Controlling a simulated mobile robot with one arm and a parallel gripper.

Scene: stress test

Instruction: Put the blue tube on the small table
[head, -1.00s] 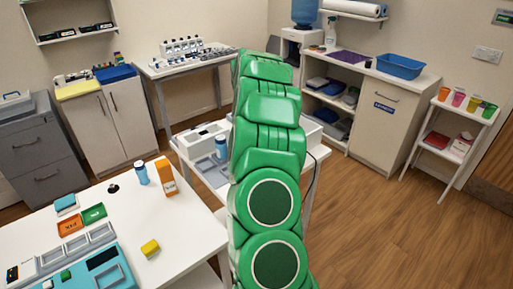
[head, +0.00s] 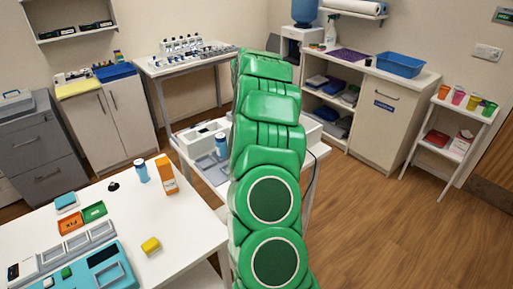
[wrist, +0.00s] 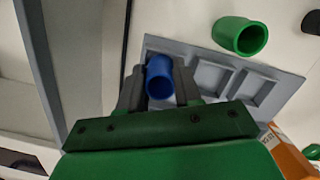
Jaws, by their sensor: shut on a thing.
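My gripper (wrist: 160,88) shows in the wrist view, its two dark fingers shut on a blue tube (wrist: 159,76). The tube's open end faces the camera. Beneath or behind it lies a grey tray (wrist: 212,75) with square recesses; I cannot tell whether the tube touches it. In the head view, my green arm hides the gripper and the held tube. A white table (head: 186,150) stands partly behind my arm. I cannot tell for sure which table is the small one.
A green tube (wrist: 240,36) is right of the gripper. An orange box (wrist: 288,150) is at the lower right. Floor at right is clear.

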